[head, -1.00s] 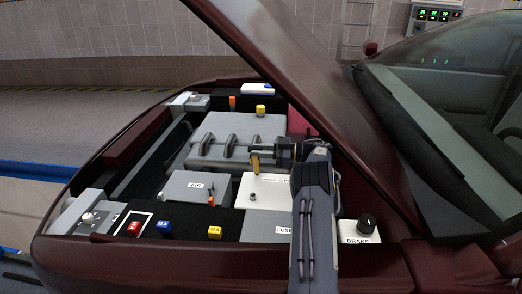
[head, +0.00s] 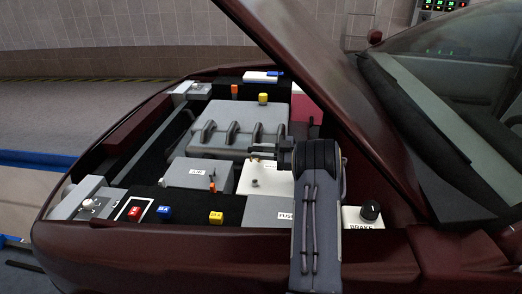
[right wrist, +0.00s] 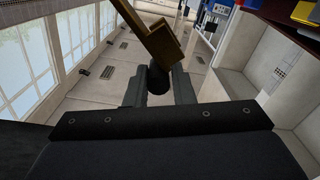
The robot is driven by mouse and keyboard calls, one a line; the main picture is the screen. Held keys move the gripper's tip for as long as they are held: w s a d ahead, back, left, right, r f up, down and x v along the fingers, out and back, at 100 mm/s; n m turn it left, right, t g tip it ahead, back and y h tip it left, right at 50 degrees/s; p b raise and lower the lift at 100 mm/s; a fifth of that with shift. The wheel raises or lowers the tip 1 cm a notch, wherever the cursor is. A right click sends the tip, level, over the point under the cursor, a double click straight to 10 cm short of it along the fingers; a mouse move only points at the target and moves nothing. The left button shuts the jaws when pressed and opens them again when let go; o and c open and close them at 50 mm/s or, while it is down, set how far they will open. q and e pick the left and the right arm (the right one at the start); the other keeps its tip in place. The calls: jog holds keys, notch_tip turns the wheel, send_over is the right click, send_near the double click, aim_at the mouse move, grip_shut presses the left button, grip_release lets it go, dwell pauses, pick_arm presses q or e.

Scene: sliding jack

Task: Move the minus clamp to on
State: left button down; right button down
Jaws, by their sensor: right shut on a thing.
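The minus clamp, a small brass-coloured piece with a black knob, shows large in the right wrist view (right wrist: 150,32). My right gripper (right wrist: 158,88) is shut on the black knob below the brass part. In the head view my right gripper (head: 268,152) reaches over the white box (head: 262,183), and the brass of the clamp (head: 254,159) shows small beside the fingertips. Whether the clamp touches a post on the box cannot be told. My forearm hides the box's right side. My left gripper is not in view.
A grey engine cover (head: 228,112) lies behind the white box. A grey box with an orange-tipped lever (head: 212,186) stands to its left. Red, blue and yellow fuses (head: 163,211) sit in front. A brake knob (head: 371,210) is at right. The raised hood (head: 300,75) slopes overhead.

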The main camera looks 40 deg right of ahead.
jog(key=c, duration=1.3)
grip_release()
jog(key=shift+s, duration=0.1)
